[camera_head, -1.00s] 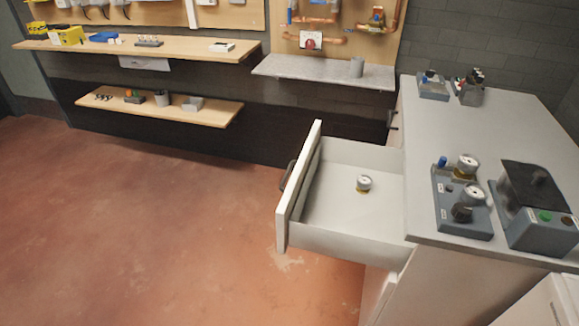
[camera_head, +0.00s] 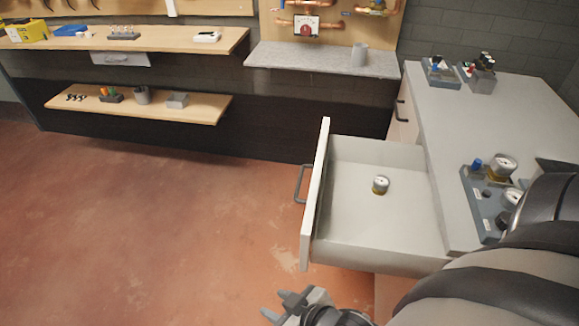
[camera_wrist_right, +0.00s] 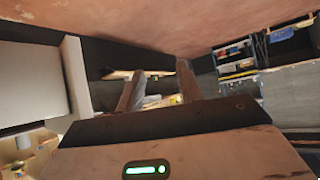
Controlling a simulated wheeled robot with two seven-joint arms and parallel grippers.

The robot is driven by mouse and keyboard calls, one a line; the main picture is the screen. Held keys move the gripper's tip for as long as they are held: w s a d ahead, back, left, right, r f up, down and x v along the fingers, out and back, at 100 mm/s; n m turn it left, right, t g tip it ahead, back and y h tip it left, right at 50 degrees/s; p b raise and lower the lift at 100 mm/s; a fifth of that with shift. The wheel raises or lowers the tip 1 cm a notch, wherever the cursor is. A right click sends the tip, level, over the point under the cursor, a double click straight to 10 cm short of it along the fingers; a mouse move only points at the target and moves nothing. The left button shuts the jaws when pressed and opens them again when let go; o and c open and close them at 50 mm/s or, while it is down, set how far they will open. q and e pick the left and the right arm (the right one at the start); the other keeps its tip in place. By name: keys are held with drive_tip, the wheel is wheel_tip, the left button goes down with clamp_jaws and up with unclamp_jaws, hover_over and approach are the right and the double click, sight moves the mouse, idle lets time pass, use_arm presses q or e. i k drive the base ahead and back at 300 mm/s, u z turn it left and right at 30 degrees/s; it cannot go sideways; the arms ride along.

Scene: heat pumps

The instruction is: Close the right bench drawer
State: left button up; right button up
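The bench drawer (camera_head: 314,215) is pulled well out from the white bench, with its front panel facing left. A dark bar handle (camera_head: 302,184) is on that panel. My right gripper (camera_head: 276,304) is low in the head view, left of and nearer than the drawer front, apart from the handle. Its two fingers are spread and empty; they also show in the right wrist view (camera_wrist_right: 158,84). A pale panel at the left of that view looks like the drawer front. My left gripper is not in view.
The bench top (camera_head: 445,125) carries gauge and valve blocks (camera_head: 485,205) near the right arm, which hides part of them. A grey shelf (camera_head: 320,60) and wooden shelves (camera_head: 150,103) line the back wall. The red floor left of the drawer is clear.

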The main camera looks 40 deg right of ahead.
sight(397, 233)
drive_tip(key=i, duration=3.45)
drive_tip(key=z, duration=1.35)
drive_tip(key=i, duration=0.55)
drive_tip(key=z, duration=3.85)
